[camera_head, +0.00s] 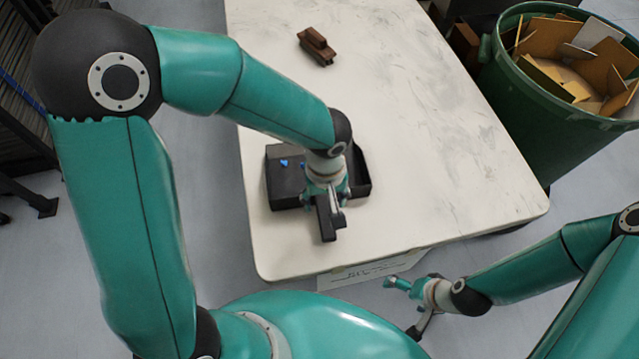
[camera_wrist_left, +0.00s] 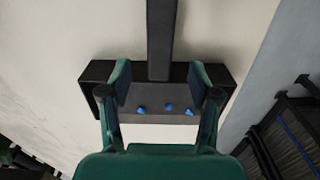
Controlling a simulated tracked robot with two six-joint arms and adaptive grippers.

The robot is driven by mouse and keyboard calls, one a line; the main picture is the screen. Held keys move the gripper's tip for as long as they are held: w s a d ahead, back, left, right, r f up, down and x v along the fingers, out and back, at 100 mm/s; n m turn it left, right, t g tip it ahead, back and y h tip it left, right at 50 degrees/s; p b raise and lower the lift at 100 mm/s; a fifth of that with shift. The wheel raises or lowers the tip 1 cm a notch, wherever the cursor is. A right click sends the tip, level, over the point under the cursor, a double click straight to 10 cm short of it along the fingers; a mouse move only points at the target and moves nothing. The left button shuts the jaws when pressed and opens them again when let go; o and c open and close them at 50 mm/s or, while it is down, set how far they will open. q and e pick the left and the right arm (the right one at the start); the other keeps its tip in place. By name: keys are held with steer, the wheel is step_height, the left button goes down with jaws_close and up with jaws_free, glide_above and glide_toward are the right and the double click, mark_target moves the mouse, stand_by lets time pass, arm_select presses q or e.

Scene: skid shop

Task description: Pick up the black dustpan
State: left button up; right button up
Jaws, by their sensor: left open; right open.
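The black dustpan (camera_head: 287,187) lies on the pale table, with small blue bits in its pan. Its handle (camera_head: 325,220) points toward the table's near edge. My left gripper (camera_head: 331,198) is over the dustpan and hides part of it. In the left wrist view the open fingers (camera_wrist_left: 160,82) stand on either side of the line of the handle (camera_wrist_left: 161,35), near where it meets the pan (camera_wrist_left: 100,72). Clear gaps show between fingers and handle; their exact height is hard to tell. My right gripper (camera_head: 408,303) is open and empty, beyond the table's near edge.
The marble-patterned table (camera_head: 420,130) is mostly clear. A small brown object (camera_head: 316,46) lies toward its far end. A green bin (camera_head: 545,110) full of cardboard and wood scraps stands to the right. A dark rack (camera_head: 25,130) stands at the left.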

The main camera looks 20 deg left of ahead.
mark_target(325, 210)
arm_select(q)
steer(key=shift+f, duration=3.35)
steer(key=shift+w, duration=0.1)
jaws_close()
